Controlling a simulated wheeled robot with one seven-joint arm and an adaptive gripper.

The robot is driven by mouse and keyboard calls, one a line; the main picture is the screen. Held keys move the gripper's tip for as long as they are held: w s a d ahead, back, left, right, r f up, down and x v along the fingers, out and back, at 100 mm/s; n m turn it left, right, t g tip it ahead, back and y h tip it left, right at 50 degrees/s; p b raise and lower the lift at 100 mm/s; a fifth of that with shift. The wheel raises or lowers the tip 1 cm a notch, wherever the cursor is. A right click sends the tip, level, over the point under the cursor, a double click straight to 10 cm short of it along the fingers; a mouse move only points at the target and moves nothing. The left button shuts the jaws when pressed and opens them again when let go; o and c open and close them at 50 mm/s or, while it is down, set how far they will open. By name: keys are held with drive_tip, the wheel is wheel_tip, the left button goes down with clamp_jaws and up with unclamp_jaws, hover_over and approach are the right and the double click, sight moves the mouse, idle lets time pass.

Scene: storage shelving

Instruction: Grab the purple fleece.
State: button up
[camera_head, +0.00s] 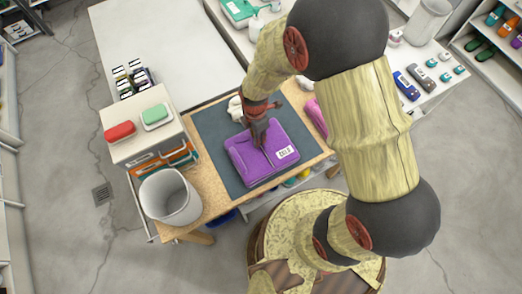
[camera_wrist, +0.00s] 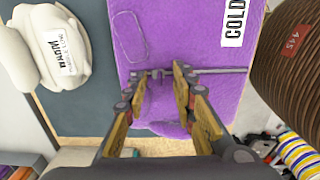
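The purple fleece (camera_head: 249,160) lies folded on a dark mat (camera_head: 217,132) on a wooden table, with a white label on its right part. In the wrist view the fleece (camera_wrist: 205,113) fills the middle, and its label reads "COLD". My gripper (camera_head: 262,142) points down over the middle of the fleece. In the wrist view my gripper (camera_wrist: 160,75) is open, its two fingers apart with purple cloth and a grey zip line showing between them. I cannot tell whether the fingertips touch the cloth. Nothing is held.
A white folded item (camera_wrist: 42,50) with a label lies left of the fleece. A pink item (camera_head: 316,118) lies to its right, partly behind my arm.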

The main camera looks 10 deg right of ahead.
drive_tip(key=shift+r, duration=0.1)
clamp_jaws()
idle(1.0)
